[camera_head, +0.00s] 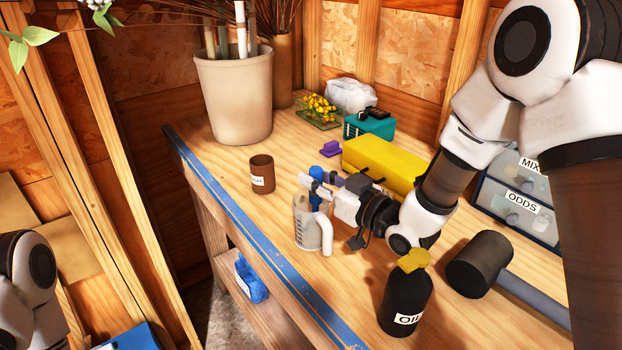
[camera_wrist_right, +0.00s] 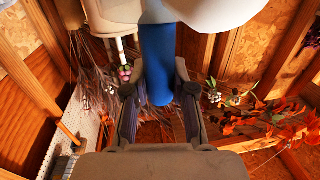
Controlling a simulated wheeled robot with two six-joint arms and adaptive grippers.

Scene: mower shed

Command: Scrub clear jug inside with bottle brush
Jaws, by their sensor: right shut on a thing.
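The clear jug (camera_head: 307,232) stands upright on the wooden bench near its blue front edge, with its pale handle toward the right. My right gripper (camera_head: 322,190) is above the jug's mouth, shut on the blue handle of the bottle brush (camera_head: 316,174). The blue handle also shows between the right fingers (camera_wrist_right: 158,90) in the right wrist view (camera_wrist_right: 158,50). The handle stands roughly upright over the jug. The bristle end is hidden, so I cannot tell how deep it sits. My left gripper is out of view; only part of the left arm shows.
A brown labelled cup (camera_head: 262,176) stands left of the jug. A yellow box (camera_head: 383,165) is behind the gripper. A large planter (camera_head: 234,98) stands at the back left.

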